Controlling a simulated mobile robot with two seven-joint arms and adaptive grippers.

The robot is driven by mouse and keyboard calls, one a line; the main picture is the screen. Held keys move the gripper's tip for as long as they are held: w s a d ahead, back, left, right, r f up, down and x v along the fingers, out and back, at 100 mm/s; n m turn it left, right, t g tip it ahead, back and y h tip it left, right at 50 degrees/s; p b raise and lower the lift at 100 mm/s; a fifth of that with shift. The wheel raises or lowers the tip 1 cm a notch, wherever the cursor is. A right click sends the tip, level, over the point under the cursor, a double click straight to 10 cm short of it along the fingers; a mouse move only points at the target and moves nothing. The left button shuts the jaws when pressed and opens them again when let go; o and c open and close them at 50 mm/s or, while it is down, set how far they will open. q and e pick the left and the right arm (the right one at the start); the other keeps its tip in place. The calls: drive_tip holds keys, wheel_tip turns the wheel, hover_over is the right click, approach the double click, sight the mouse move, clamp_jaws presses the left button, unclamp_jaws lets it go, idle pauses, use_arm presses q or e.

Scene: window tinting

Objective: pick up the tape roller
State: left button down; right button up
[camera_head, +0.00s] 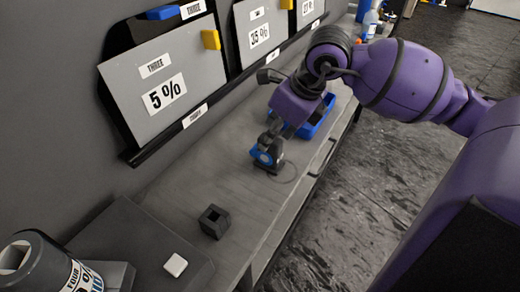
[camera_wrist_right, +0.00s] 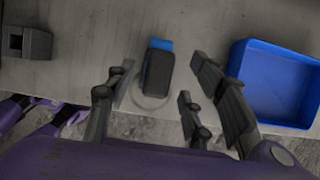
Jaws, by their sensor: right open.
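The tape roller (camera_head: 265,155) stands on the grey bench, showing a blue round part and a dark body. In the right wrist view the tape roller (camera_wrist_right: 158,72) is a dark block with a blue end, lying between the finger lines. My right gripper (camera_head: 272,142) is over it in the head view and partly hides it. In the wrist view my right gripper (camera_wrist_right: 157,80) is open, with fingers on either side of the roller and visible gaps. Whether the fingertips are down at the roller's height is unclear. My left gripper is not in view.
A blue tray (camera_wrist_right: 238,68) is close to the right gripper's fingers; it also shows in the head view (camera_head: 325,118). A black hollow block (camera_head: 214,222) and a white piece (camera_head: 176,265) are nearer. Tint sample panels (camera_head: 205,60) line the wall. Bare bench lies between roller and block.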

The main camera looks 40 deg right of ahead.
sight(267, 151)
drive_tip(key=shift+x, duration=1)
drive_tip(key=x, duration=0.4)
drive_tip(key=shift+w+a+f, duration=0.15)
drive_tip(key=shift+w+a, duration=0.05)
drive_tip(key=shift+w, duration=0.05)
drive_tip(key=shift+w+f, duration=0.1)
drive_tip(key=shift+f, duration=0.15)
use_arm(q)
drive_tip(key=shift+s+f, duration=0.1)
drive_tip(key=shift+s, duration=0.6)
use_arm(e)
drive_tip(key=shift+c, duration=0.2)
clamp_jaws()
drive_tip(key=shift+r, duration=0.1)
